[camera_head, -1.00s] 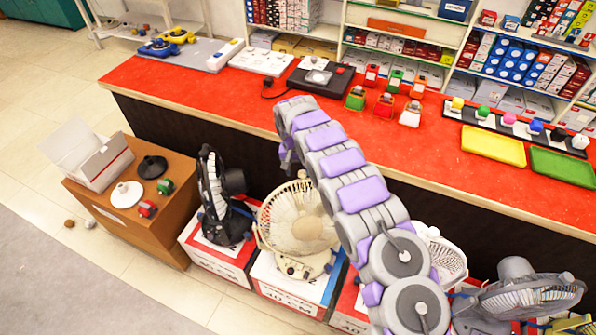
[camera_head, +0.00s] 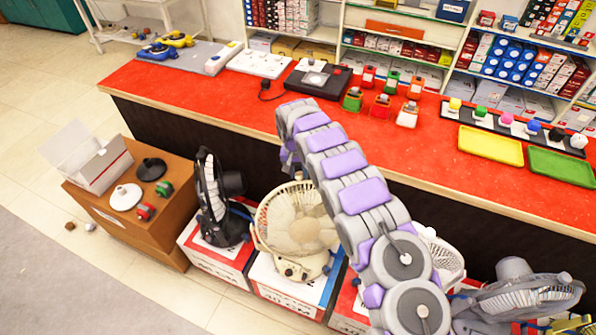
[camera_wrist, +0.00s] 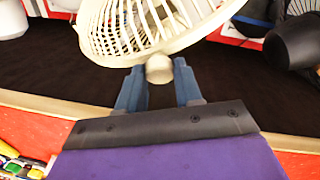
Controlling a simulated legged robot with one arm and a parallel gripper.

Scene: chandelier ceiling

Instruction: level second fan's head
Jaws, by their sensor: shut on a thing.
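The second fan in the row is a cream fan (camera_head: 297,222) with a round cage on a squat base. In the head view its cage faces forward and is tilted upward. My arm comes down behind it and covers its right side. In the wrist view the cage (camera_wrist: 140,22) is close, with a round cream knob (camera_wrist: 159,69) at its back. My gripper (camera_wrist: 159,82) has its blue fingers on either side of that knob and is shut on it. My gripper's fingers are hidden in the head view.
A black fan (camera_head: 212,195) stands to the left, a white fan (camera_head: 448,262) partly behind my arm, and a grey fan (camera_head: 525,293) at right. They stand on boxes in front of the red counter (camera_head: 420,150). A brown cabinet (camera_head: 160,222) stands at far left.

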